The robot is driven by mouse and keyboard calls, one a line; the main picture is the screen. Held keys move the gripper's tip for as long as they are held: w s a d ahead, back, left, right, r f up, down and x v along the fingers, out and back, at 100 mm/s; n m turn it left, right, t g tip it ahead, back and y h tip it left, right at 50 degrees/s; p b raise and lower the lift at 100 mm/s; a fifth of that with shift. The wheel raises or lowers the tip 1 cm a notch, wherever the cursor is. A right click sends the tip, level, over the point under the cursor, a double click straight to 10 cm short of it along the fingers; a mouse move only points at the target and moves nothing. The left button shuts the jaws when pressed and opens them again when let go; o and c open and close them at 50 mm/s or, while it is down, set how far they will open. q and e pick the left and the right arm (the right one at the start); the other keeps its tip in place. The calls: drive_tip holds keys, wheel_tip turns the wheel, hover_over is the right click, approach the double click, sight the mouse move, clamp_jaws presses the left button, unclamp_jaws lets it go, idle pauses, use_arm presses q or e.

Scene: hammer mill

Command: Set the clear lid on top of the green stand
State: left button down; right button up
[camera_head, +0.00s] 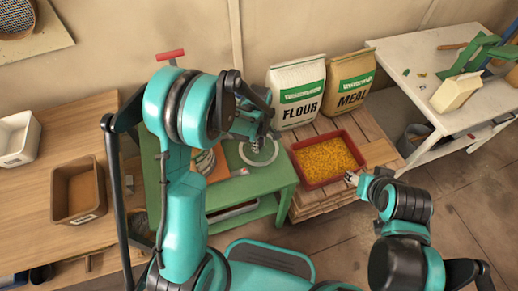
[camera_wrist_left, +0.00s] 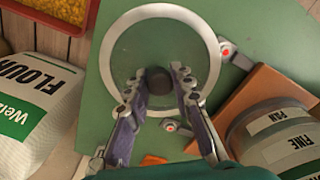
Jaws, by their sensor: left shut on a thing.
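The clear lid (camera_head: 259,158) is a round see-through disc with a pale rim and a dark knob. It also shows in the left wrist view (camera_wrist_left: 152,42). My left gripper (camera_head: 262,138) is shut on its knob, with one finger on each side in the left wrist view (camera_wrist_left: 158,82). The lid is over the top of the green stand (camera_head: 284,176), which fills much of the left wrist view (camera_wrist_left: 265,35). I cannot tell whether the lid touches the stand. My right gripper (camera_head: 352,179) is by the red tray's near right corner, its jaw opening unclear.
A red tray of yellow grain (camera_head: 326,160) stands on a pallet right of the stand. Flour (camera_head: 298,92) and meal (camera_head: 351,82) sacks stand behind. A labelled container (camera_wrist_left: 280,140) sits beside the lid. A wooden table (camera_head: 50,185) is at left, a white table (camera_head: 420,60) at right.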

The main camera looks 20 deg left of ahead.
use_arm(q)
drive_tip(key=shift+f+b, duration=0.5)
drive_tip(key=shift+f, duration=1)
drive_tip(key=shift+f, duration=0.1)
drive_tip(key=c, duration=1.3)
unclamp_jaws()
